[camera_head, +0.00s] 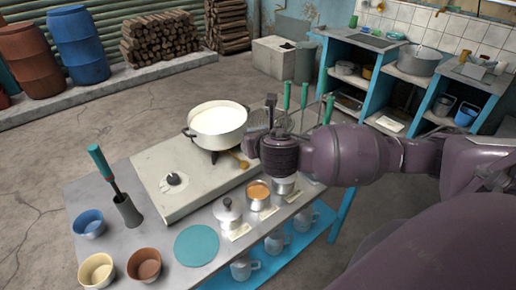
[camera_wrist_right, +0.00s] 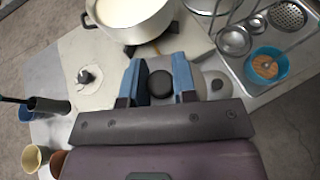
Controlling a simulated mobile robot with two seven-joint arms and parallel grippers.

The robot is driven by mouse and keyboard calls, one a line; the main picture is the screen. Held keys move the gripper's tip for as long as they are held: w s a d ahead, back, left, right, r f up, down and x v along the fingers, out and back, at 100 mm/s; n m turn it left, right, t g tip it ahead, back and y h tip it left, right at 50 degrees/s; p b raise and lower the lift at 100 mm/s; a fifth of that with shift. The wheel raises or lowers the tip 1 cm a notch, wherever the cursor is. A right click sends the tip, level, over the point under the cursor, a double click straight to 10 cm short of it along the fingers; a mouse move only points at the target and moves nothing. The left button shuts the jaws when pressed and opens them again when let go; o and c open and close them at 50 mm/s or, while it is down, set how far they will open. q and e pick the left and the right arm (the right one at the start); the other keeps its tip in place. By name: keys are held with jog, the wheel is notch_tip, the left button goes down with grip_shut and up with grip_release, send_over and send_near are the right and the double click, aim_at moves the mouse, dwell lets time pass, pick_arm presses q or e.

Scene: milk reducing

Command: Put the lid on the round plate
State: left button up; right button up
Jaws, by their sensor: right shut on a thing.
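The round teal plate (camera_head: 196,245) lies flat and bare on the front of the table. My right gripper (camera_wrist_right: 158,84) is shut on a dark round knob (camera_wrist_right: 161,82), which I take to be the lid's. How much of the lid lies under the knob is hard to tell. In the head view this gripper (camera_head: 264,122) is just right of the white milk pot (camera_head: 217,133), well apart from the plate, and its hold is mostly hidden. The pot is open and full of milk; it also shows in the wrist view (camera_wrist_right: 128,25). My left gripper is not in view.
A small lidded pot (camera_head: 228,213) and a cup with orange contents (camera_head: 258,194) stand right of the plate. A brown bowl (camera_head: 144,265), yellow bowl (camera_head: 97,270) and blue bowl (camera_head: 89,223) stand left. A green-handled tool stands in a grey holder (camera_head: 127,211).

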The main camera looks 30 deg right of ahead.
jog(key=shift+r, duration=0.55)
jog(key=s+a+f+p, duration=0.15)
jog(key=a+f, duration=0.35)
jog(key=a, duration=0.9)
send_over(197, 244)
notch_tip(197, 244, down, 15)
jog(key=shift+a+r+b, duration=0.1)
jog(key=shift+b, duration=0.95)
jog(key=shift+f+b, duration=0.5)
jog(key=shift+f, duration=2)
jog(key=shift+f, duration=0.1)
jog(key=o, duration=0.8)
jog(key=shift+o, duration=0.6)
